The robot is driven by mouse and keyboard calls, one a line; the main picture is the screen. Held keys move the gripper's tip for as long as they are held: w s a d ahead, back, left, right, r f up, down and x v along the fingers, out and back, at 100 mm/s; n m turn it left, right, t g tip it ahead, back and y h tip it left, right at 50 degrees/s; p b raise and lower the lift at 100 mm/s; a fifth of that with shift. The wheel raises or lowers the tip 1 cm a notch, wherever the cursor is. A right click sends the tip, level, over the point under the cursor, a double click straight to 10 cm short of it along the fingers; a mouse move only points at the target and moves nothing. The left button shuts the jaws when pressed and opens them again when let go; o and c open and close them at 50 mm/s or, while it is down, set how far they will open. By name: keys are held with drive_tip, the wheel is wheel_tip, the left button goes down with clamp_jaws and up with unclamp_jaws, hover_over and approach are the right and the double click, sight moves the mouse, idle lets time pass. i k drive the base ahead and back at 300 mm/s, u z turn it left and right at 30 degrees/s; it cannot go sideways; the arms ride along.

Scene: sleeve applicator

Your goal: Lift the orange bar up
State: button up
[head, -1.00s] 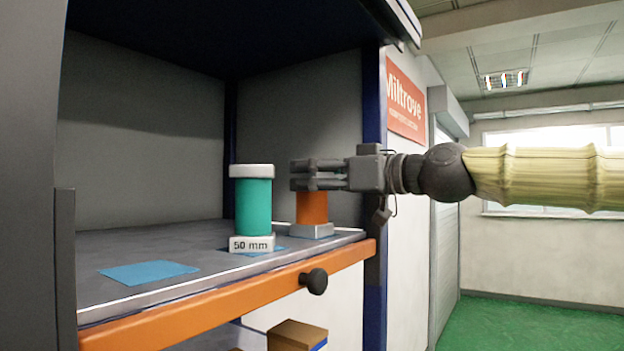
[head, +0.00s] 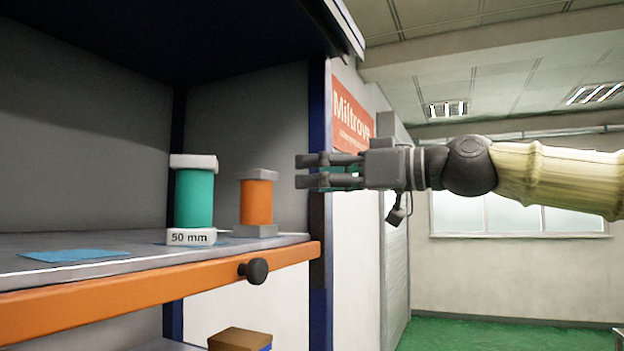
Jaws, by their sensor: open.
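The orange bar (head: 150,293) runs along the front edge of the grey shelf, rising slightly toward the right, with a round black knob (head: 254,271) near its right end. My gripper (head: 304,171) is open and empty, fingers pointing left. In the picture it is above and to the right of the knob, apart from the bar. How far it is from the bar in depth is hard to tell.
On the shelf (head: 120,262) stand a teal cylinder (head: 194,199) with a "50 mm" base and a shorter orange cylinder (head: 257,203) with grey ends. A blue patch (head: 72,255) lies left. A dark blue post (head: 318,200) borders the right; open room lies beyond.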

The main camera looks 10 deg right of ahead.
sight(34, 313)
drive_tip(key=k, duration=1)
